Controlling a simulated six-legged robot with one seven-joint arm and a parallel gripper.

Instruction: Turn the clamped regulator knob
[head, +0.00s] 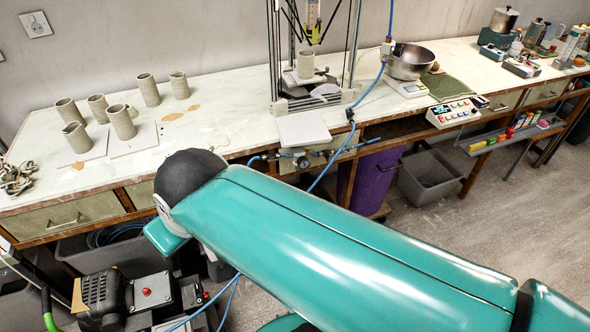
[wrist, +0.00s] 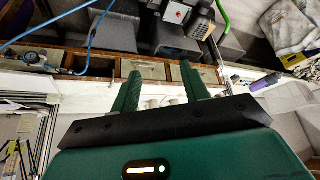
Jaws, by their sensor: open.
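The regulator (head: 302,160) is fixed at the front edge of the workbench, with blue hoses running from it. In the head view it sits just beyond my teal arm, small, with a dark round part facing out. It also shows in the wrist view (wrist: 35,60), at the upper left, with a blue hose attached. Its knob is too small to make out clearly. My gripper (wrist: 160,68) is open and empty, its two green fingers spread apart. The regulator lies to the left of the fingers in the wrist view, well apart from them. In the head view my gripper is not visible.
Clay cylinders (head: 121,122) stand on the workbench (head: 225,95). A delta clay printer frame (head: 272,50) stands behind the regulator. A purple bin (head: 375,180) and a grey bin (head: 430,177) are below the bench. A machine with a red button (head: 146,292) is at lower left. Floor at right is clear.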

